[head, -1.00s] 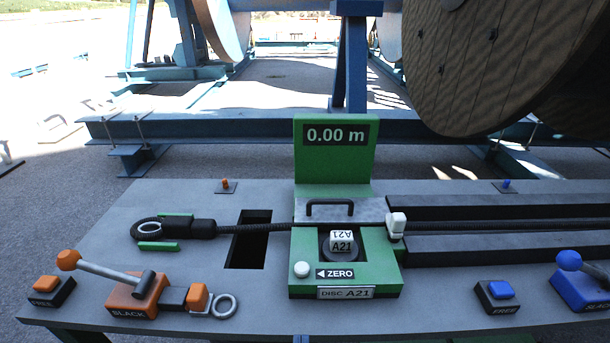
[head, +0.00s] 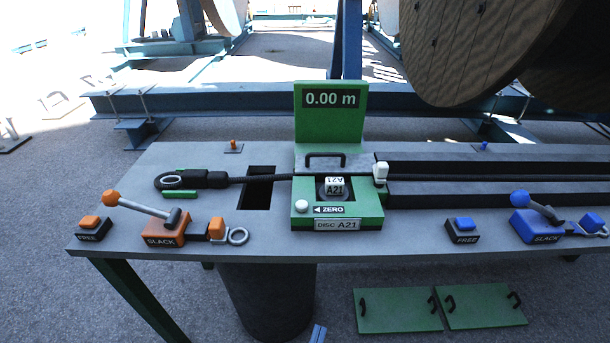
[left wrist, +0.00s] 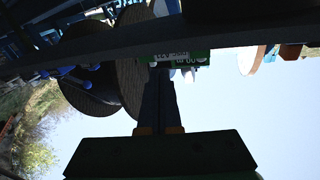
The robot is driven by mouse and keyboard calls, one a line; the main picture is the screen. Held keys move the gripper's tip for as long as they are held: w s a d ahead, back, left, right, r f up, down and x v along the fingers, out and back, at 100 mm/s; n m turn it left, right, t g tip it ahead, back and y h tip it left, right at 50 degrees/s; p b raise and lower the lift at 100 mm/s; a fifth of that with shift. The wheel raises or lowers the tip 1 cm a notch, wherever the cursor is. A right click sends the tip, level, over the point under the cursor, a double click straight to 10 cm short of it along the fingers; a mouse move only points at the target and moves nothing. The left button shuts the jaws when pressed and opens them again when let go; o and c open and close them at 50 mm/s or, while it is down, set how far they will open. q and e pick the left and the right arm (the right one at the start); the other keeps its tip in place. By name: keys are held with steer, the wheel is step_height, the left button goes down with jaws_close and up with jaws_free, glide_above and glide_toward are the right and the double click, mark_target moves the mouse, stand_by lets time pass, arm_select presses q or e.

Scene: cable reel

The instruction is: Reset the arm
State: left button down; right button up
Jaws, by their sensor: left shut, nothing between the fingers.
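The left wrist view shows my left gripper (left wrist: 160,72) with its dark fingers together and nothing between them. It points toward the green length counter, which appears upside down there (left wrist: 178,58). I cannot make out my left gripper clearly in the head view. My right gripper is in neither view. In the head view the counter (head: 328,98) reads 0.00 m, with disc A21 (head: 334,189) in its base. The black cable (head: 245,180) runs through it, its looped end (head: 171,181) at left. Orange (head: 166,235) and blue (head: 536,228) SLACK levers stand on the bench.
The grey bench (head: 115,205) has a dark rectangular opening (head: 257,195) above a black bin (head: 265,300). FREE buttons stand at left (head: 89,224) and right (head: 464,224). Two green panels (head: 398,311) lie on the floor. Large cable reels (head: 490,50) stand behind.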

arm_select(q)
steer(key=s+a+f+g+p, duration=0.1)
steer(key=s+a+f+g, duration=0.15)
steer(key=f, duration=0.25)
steer(key=s+a+f+m+g+y+p, duration=0.1)
steer(key=f+g, duration=0.2)
steer(key=f, duration=0.2)
steer(key=s+a+f+g+p, duration=0.1)
steer(key=s+a+f+g, duration=0.1)
steer(key=f, duration=0.4)
steer(key=s+a+f+n+g+y+p, duration=0.1)
steer(key=s+a+f+n+g+y, duration=0.1)
steer(key=s+a+f+g, duration=0.2)
steer(key=s+a+f+n+g+y+p, duration=0.1)
steer(key=s+a+f+g, duration=0.4)
steer(key=s+a, duration=0.6)
steer(key=shift+s+a+f+n+y+p, duration=0.15)
steer(key=shift+s+a+n+y+p, duration=0.2)
steer(key=shift+s+y, duration=0.65)
